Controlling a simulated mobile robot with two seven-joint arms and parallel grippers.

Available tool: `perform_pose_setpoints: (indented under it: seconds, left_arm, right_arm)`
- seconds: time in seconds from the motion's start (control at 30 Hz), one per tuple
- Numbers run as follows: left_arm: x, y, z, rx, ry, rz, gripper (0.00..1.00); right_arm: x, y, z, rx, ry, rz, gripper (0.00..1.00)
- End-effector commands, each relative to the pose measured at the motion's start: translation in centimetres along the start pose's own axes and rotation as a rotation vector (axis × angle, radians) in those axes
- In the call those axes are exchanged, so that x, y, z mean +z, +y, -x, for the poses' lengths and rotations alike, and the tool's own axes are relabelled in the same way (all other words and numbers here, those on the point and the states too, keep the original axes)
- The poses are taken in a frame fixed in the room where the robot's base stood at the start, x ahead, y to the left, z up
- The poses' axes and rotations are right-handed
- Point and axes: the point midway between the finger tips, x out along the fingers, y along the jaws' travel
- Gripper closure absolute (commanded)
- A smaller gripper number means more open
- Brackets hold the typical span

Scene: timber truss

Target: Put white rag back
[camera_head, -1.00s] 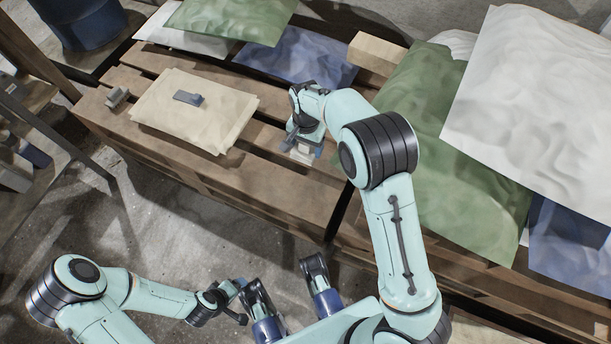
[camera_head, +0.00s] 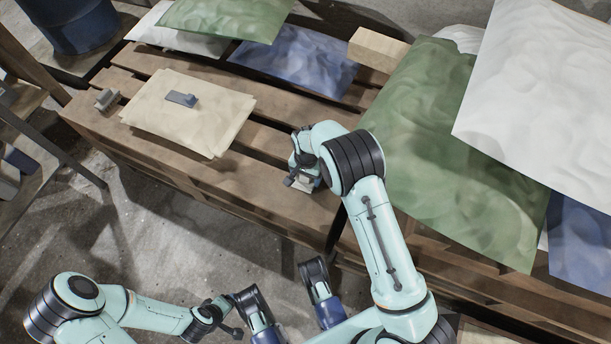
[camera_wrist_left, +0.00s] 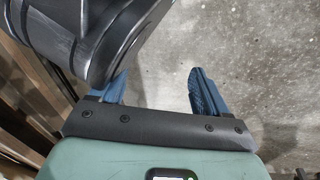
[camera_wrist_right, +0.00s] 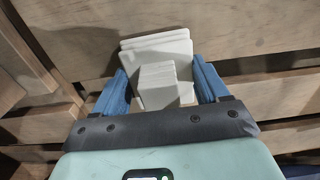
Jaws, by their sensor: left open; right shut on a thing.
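A small white rag (camera_wrist_right: 160,62), folded in square layers with a pale block on it, is between the blue fingers of my right gripper (camera_wrist_right: 160,92). The fingers are shut on the block. In the head view the rag (camera_head: 304,187) shows only as a pale patch under the right gripper (camera_head: 303,178), over the pallet's planks near its front edge. I cannot tell whether it touches the wood. My left gripper (camera_wrist_left: 152,86) is open and empty over the concrete floor, well away from the pallet.
A cream cloth stack (camera_head: 185,125) with a grey block (camera_head: 181,99) lies on the wooden pallet (camera_head: 270,215). A small grey block (camera_head: 107,99) is left of it. Green (camera_head: 440,130), white (camera_head: 545,90) and blue (camera_head: 295,60) sheets lie around. Bare planks separate the cream stack and right gripper.

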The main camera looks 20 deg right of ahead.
Motion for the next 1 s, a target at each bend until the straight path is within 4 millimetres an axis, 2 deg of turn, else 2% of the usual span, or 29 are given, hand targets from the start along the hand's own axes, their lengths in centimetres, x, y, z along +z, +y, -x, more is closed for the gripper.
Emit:
perform_pose_setpoints:
  seconds: [0.4, 0.43, 0.5, 0.83, 1.0]
  left_arm:
    - [0.3, -0.3, -0.3, -0.006, -0.012, 0.004, 0.24]
    - [0.3, -0.3, -0.2, -0.006, -0.012, 0.004, 0.24]
    - [0.3, -0.3, -0.2, -0.006, -0.011, 0.004, 0.24]
    - [0.1, -0.1, 0.0, -0.002, -0.005, 0.002, 0.24]
    - [-1.1, 0.9, 1.1, 0.016, 0.035, -0.009, 0.24]
  right_arm:
    - [0.0, -0.1, -0.5, -0.002, 0.000, 0.000, 0.51]
    - [0.0, -0.1, -0.4, -0.002, 0.000, 0.000, 0.17]
    - [0.0, -0.1, -0.4, -0.002, 0.000, 0.000, 0.01]
    - [0.0, -0.1, 0.0, -0.002, 0.001, 0.000, 0.01]
    - [0.0, -0.1, 2.5, -0.004, 0.002, 0.001, 0.01]
